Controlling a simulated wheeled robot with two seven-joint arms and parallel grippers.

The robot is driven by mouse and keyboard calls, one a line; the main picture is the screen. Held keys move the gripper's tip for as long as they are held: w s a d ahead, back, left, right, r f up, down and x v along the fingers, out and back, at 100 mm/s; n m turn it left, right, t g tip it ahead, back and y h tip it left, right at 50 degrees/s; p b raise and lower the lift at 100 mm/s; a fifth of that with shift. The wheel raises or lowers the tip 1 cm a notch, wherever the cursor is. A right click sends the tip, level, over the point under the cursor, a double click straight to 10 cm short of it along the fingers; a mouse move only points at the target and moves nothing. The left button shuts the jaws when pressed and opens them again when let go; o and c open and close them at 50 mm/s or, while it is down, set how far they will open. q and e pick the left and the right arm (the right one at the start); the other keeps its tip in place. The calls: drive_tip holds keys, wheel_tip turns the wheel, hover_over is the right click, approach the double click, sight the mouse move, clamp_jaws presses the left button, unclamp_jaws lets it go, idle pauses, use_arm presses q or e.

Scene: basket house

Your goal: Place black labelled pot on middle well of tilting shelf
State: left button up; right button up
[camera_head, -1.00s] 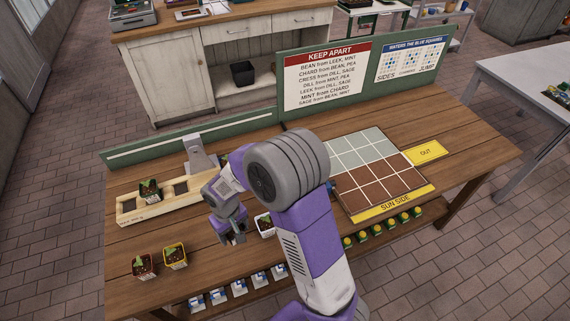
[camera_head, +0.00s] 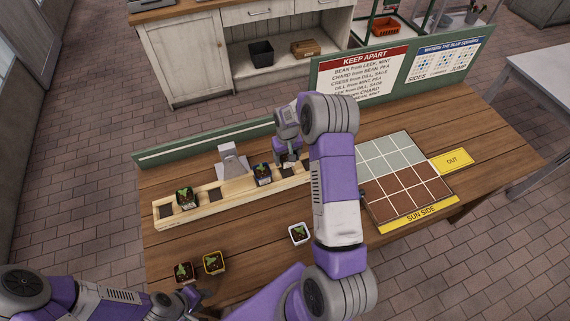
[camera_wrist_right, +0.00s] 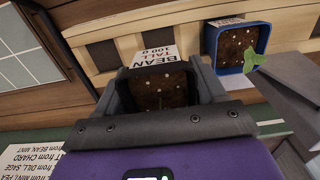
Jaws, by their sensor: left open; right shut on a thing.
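My right gripper (camera_head: 288,160) is shut on a dark pot at the right part of the wooden shelf (camera_head: 238,192). In the right wrist view the held pot (camera_wrist_right: 160,92) shows dark soil and a white label reading BEAN, TALL, 100 g, between the fingers. I cannot tell whether its base touches the shelf. A blue-rimmed pot with a seedling (camera_wrist_right: 238,45) sits beside it; in the head view this pot (camera_head: 263,174) is just left of my right gripper. Another dark seedling pot (camera_head: 186,197) sits farther left. My left gripper (camera_head: 190,300) is open at the lower left, partly hidden.
A red-rimmed pot (camera_head: 183,272), a yellow pot (camera_head: 213,263) and a white pot (camera_head: 299,234) stand on the table in front. The planting grid (camera_head: 407,178) and yellow OUT card (camera_head: 452,160) lie right. A green backboard (camera_head: 215,140) runs behind the shelf.

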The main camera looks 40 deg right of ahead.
drive_tip(key=shift+f, duration=2.95)
drive_tip(key=shift+f, duration=0.15)
drive_tip(key=o, duration=1.1)
wheel_tip(320, 180, up, 12)
drive_tip(key=shift+r+b, duration=0.2)
drive_tip(key=shift+b, duration=0.1)
